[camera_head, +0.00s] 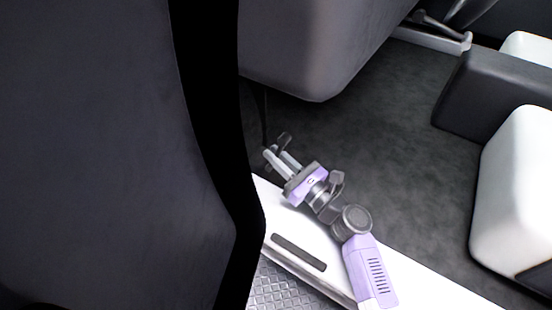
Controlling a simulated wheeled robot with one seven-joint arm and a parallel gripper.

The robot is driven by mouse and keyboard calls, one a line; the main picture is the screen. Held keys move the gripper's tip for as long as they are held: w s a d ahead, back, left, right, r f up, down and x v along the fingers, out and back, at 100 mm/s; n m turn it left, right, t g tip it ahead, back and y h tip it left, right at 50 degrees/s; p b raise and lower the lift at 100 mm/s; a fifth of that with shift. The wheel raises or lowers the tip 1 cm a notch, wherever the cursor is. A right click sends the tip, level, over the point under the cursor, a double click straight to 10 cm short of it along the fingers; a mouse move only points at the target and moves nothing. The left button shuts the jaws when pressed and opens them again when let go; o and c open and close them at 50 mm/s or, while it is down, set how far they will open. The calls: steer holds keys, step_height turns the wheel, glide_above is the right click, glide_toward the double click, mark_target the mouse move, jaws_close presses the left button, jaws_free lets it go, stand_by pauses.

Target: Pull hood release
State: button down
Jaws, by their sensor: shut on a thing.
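My gripper (277,155) is near the middle of the head view, reaching up and left into the footwell under the dashboard. Its two pale fingers are closed at a small dark part (285,139), which looks like the hood release lever. The lever's shape and mounting are hard to make out, as it is small and dark against the dark trim. The fingertips partly cover it.
A white door sill (430,290) runs below my arm.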

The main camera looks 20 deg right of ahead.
steer(key=c, duration=1.5)
jaws_free()
steer(key=shift+o, duration=0.2)
steer(key=p+v, duration=0.1)
steer(key=v, duration=0.3)
steer(key=p+v, duration=0.1)
steer(key=v, duration=0.3)
steer(key=shift+f, duration=0.25)
steer(key=shift+r, duration=0.15)
steer(key=s+d+r+p, duration=0.3)
steer(key=s+r+p, duration=0.1)
steer(key=s, duration=0.3)
steer(key=shift+s+p, duration=0.2)
steer(key=shift+p, duration=0.5)
